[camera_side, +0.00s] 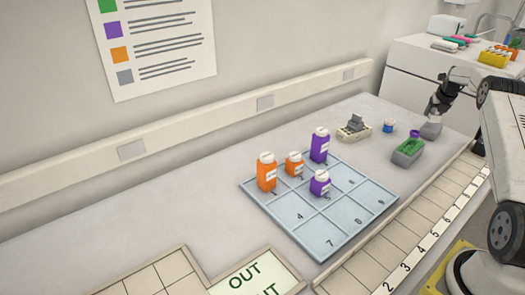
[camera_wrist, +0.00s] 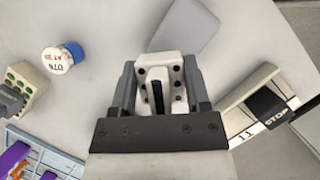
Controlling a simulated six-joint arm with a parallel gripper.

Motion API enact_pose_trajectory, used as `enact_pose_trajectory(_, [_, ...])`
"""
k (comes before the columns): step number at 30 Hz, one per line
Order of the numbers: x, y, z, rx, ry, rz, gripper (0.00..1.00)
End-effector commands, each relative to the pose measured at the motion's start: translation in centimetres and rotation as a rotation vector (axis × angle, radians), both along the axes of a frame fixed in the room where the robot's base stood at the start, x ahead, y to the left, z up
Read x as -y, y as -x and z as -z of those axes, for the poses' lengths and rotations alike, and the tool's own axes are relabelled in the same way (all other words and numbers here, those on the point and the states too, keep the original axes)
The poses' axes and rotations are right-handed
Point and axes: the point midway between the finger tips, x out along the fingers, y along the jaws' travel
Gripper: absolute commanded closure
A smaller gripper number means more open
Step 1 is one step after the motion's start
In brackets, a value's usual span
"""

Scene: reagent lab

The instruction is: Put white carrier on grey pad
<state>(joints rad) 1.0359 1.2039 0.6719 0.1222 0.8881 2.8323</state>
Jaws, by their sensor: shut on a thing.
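In the wrist view the white carrier (camera_wrist: 158,66), a small block with dark holes and a dark slot, sits between the two fingers of my gripper (camera_wrist: 158,88). The gripper is shut on it. The grey pad (camera_wrist: 188,28) lies flat on the bench just beyond the carrier, at the top of the wrist view. The carrier partly overlaps its near edge in the picture. In the side view my gripper (camera_side: 433,112) points down at the far right of the bench, above a small grey shape. I cannot tell there whether the carrier touches anything.
A blue and white vial (camera_wrist: 64,58) stands left of the gripper. A cream rack (camera_side: 353,133) with grey items is farther left. A grey box (camera_side: 408,154) with green contents is nearer. A blue grid tray (camera_side: 335,232) holds orange and purple bottles. A numbered rail (camera_side: 420,243) borders the bench.

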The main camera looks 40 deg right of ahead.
Motion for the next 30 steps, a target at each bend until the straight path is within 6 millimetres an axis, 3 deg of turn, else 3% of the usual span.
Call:
enact_pose_trajectory(6, [0.0, 0.0, 2.6, -0.001, 0.0, -0.001, 1.0])
enact_pose_trajectory(21, [0.0, 0.0, 3.2, 0.0, 0.0, 0.0, 1.0])
enact_pose_trajectory(22, [0.0, 0.0, 3.2, 0.0, 0.0, 0.0, 0.3])
enact_pose_trajectory(24, [0.0, 0.0, 3.1, 0.0, 0.0, 0.0, 0.08])
enact_pose_trajectory(30, [0.0, 0.0, 3.1, 0.0, 0.0, 0.0, 0.04])
